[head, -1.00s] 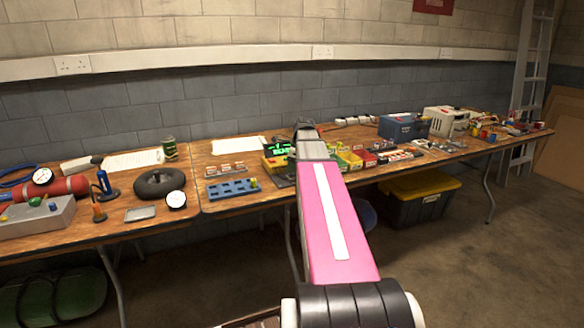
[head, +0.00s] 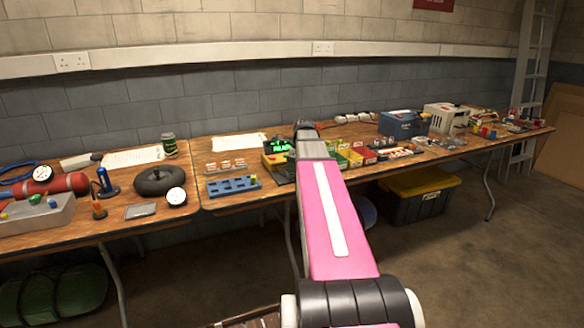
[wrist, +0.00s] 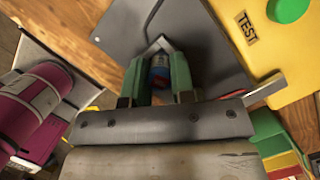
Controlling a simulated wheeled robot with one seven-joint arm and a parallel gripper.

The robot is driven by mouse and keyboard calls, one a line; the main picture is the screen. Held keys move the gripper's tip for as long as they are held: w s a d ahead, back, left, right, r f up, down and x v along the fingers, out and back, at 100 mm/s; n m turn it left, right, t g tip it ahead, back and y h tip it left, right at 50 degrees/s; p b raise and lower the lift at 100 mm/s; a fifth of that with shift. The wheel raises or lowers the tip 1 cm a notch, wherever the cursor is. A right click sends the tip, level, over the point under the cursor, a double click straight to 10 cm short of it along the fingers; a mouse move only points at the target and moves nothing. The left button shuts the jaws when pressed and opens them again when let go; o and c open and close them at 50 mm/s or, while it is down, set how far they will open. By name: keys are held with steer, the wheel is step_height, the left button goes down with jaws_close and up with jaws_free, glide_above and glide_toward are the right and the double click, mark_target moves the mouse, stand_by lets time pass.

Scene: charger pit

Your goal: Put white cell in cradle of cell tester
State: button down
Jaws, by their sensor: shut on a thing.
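The cell tester (head: 275,160) stands on the right-hand table, partly hidden behind my arm. The visible part of the cell looks blue with some red; I cannot make out white. I cannot tell whether it touches the cradle.
A blue rack (head: 234,186) stands left of the tester, with a small tray (head: 226,165) behind it. Coloured bins (head: 355,157) are close on the right. A blue box (head: 403,125) stands further right. Bare tabletop shows left of the rack.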

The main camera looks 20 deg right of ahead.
steer(key=shift+f, duration=0.25)
stand_by(0.5)
steer(key=c, duration=0.9)
jaws_free()
steer(key=shift+r, duration=0.15)
steer(key=shift+r, duration=3.35)
steer(key=shift+s, duration=0.15)
